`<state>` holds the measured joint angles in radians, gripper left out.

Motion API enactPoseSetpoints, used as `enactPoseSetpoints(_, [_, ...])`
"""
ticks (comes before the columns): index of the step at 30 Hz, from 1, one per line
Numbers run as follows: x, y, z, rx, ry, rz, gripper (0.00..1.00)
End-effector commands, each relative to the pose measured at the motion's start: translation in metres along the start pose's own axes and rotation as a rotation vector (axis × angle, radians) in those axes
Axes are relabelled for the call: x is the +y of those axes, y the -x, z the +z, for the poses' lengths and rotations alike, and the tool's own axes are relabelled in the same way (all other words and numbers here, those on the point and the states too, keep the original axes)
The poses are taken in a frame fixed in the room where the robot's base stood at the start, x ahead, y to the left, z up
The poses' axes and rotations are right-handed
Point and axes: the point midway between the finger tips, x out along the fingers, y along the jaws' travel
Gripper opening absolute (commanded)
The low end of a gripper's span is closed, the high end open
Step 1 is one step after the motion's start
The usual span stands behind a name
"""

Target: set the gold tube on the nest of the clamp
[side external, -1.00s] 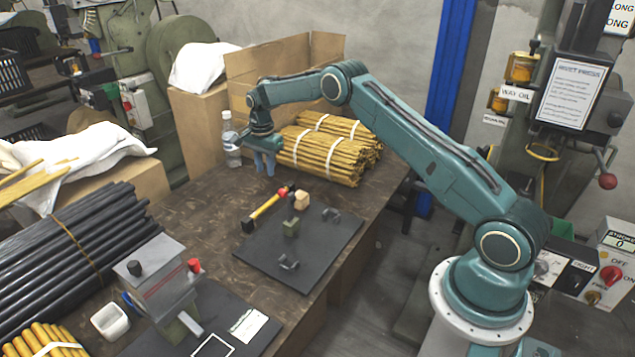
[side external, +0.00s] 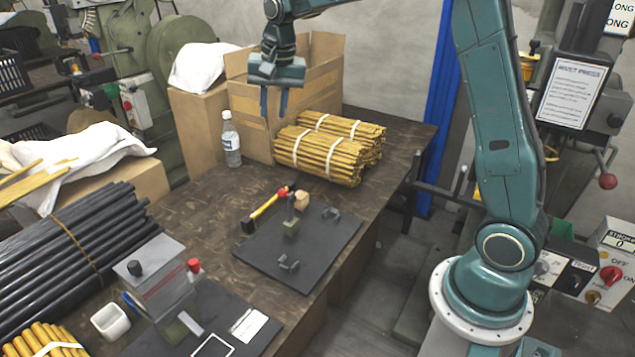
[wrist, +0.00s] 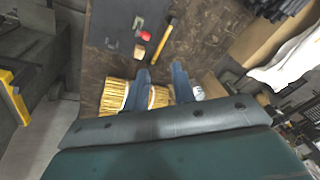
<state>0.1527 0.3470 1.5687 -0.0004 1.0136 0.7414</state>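A dark plate (side external: 262,262) on the bench carries a clamp: a small green block (side external: 291,228), an upright lever with a red knob (side external: 283,191), and two small U-shaped brackets (side external: 288,264). I cannot tell which part is the nest. Gold tubes lie in banded bundles (side external: 318,156) behind the plate; in the wrist view they show partly behind my fingers (wrist: 113,97). I cannot make out a single loose gold tube. My gripper (side external: 274,103) is open and empty, pointing down, high above the bench near the cardboard box.
A yellow-handled tool with a black end (side external: 265,207) lies beside the plate, near a tan block (side external: 302,200). A water bottle (side external: 231,142) and open cardboard box (side external: 250,105) stand behind. A grey fixture (side external: 165,278), dark rods (side external: 60,250) and white cup (side external: 110,321) fill the left.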

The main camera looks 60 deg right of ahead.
Motion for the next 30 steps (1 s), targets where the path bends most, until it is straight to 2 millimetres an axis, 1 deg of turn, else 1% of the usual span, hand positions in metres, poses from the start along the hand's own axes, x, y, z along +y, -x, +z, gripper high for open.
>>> enactPoseSetpoints(1, [0.004,0.013,0.01,0.009,0.033,-0.011,0.26])
enactPoseSetpoints(6, [0.022,0.044,0.041,0.035,0.144,-0.036,0.26])
enactPoseSetpoints(9, [0.033,0.06,0.06,0.05,0.211,-0.05,0.26])
enactPoseSetpoints(15, [0.06,0.085,0.098,0.084,0.342,-0.076,0.26])
enactPoseSetpoints(22, [0.094,0.103,0.143,0.125,0.492,-0.103,0.26])
enactPoseSetpoints(25, [0.11,0.107,0.162,0.145,0.557,-0.115,0.26])
enactPoseSetpoints(30, [0.138,0.107,0.193,0.179,0.667,-0.131,0.26])
